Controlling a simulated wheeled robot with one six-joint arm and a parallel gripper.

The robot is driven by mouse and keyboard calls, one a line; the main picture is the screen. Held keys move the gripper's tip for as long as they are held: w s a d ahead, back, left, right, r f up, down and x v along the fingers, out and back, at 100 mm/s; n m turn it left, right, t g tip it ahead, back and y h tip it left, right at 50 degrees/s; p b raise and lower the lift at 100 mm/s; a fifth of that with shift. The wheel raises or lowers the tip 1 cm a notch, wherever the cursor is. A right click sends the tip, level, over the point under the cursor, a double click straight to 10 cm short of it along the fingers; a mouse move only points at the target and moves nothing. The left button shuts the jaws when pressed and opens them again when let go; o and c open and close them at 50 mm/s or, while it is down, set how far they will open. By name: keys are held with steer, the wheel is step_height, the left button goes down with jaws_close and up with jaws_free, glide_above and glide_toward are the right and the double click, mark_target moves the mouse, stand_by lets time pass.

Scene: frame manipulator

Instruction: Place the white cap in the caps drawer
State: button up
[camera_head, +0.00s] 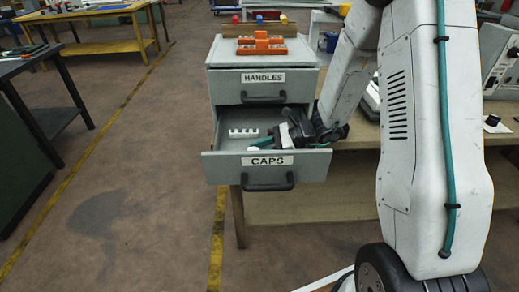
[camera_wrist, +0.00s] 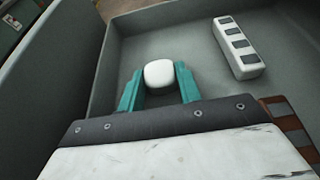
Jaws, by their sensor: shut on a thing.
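The caps drawer (camera_head: 222,167) is pulled open below the handles drawer, with a CAPS label on its front. My gripper (camera_head: 264,144) reaches down into it from the right. In the wrist view my gripper (camera_wrist: 161,88) has its teal fingers on either side of the white cap (camera_wrist: 159,73), a small rounded white block, and is shut on it. The cap is inside the drawer's walls (camera_wrist: 85,92); whether it touches the drawer floor I cannot tell. In the head view the cap (camera_head: 253,149) shows only as a small white spot behind the drawer front.
A white block with dark square recesses (camera_wrist: 238,48) lies in the drawer to the right of the cap; it also shows in the head view (camera_head: 243,132). The closed handles drawer (camera_head: 229,88) is above. An orange fixture (camera_head: 262,45) sits on the cabinet top.

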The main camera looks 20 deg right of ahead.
steer(key=shift+f, duration=0.15)
steer(key=o, duration=1)
steer(key=shift+c, duration=0.2)
steer(key=shift+s+d+r, duration=0.1)
steer(key=shift+d+r, duration=0.2)
steer(key=shift+r, duration=0.05)
steer(key=v, duration=1.1)
steer(key=shift+s+d+r, duration=0.1)
steer(key=shift+d, duration=0.05)
